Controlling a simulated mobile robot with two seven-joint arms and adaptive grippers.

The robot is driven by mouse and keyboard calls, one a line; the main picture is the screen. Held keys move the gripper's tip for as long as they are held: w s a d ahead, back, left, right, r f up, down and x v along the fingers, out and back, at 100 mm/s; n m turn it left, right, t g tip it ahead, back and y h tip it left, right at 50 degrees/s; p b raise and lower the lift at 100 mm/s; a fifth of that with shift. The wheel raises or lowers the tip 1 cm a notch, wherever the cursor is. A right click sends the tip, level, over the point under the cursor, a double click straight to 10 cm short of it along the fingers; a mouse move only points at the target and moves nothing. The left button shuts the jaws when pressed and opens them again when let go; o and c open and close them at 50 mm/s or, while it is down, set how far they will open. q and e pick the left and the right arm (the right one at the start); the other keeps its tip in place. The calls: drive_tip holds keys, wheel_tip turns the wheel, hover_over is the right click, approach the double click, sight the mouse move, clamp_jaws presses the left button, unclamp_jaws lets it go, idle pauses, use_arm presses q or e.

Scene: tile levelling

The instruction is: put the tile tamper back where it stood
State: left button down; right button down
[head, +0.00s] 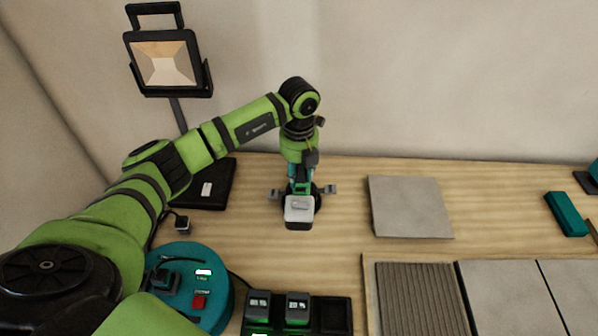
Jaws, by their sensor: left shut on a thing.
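The tile tamper (299,210) has a light grey top block, a dark round lower part and small grey knobs at both sides. It is at mid-table in the head view, left of the loose grey tile. My left gripper (301,186) reaches down over it from behind and is shut on it. The fingers are partly hidden by the wrist and the tamper. I cannot tell whether the tamper's underside touches the table. My right gripper is not in view.
A loose grey tile (409,207) lies right of the tamper. Laid tiles (500,295) and a ribbed adhesive patch (422,298) are in front. A teal cable reel (218,300), a battery charger (336,316), a black pad (215,190) and a work lamp (165,62) are left. A teal block (567,213) lies right.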

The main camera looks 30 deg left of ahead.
use_arm(q)
drive_tip(key=shift+f, duration=0.2)
idle(0.4)
drive_tip(key=c, duration=0.8)
unclamp_jaws()
drive_tip(key=shift+s+f, duration=0.1)
wheel_tip(320, 180, up, 12)
drive_tip(key=shift+r, duration=0.1)
